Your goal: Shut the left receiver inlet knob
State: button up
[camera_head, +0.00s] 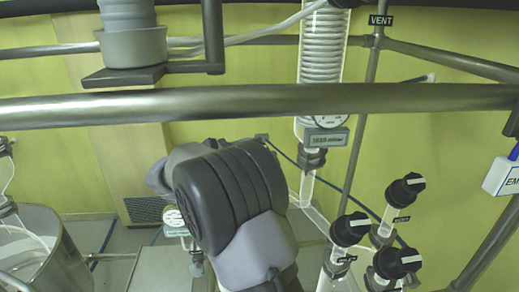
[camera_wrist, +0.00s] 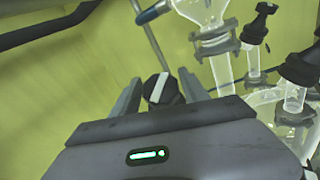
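In the wrist view, a black round knob with a white bar (camera_wrist: 158,88) shows between the two fingers of my gripper (camera_wrist: 160,85). The bar is nearly upright, tilted slightly right. The fingers are spread, one on each side of the knob, with a visible gap at least on the left. I cannot tell how deep the knob sits between them. The body of my gripper hides what is below the knob. In the head view my arm hides the gripper and this knob. No readable label shows whether it is the left receiver inlet knob.
Several other black knobs on glass valves stand at the right: front (camera_head: 397,262), left (camera_head: 351,229) and back (camera_head: 405,189). Two show in the wrist view (camera_wrist: 303,67) (camera_wrist: 260,22). A metal rail (camera_head: 420,97) crosses above my arm. A steel pot (camera_head: 35,250) stands lower left.

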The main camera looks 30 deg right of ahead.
jog(key=shift+o, duration=0.9)
notch_tip(320, 180, up, 4)
jog(key=shift+f, duration=0.15)
jog(key=s+a+r, duration=0.1)
jog(key=s+a, duration=0.3)
jog(key=s, duration=1.1)
jog(key=shift+s+r, duration=0.15)
jog(key=shift+s, duration=0.1)
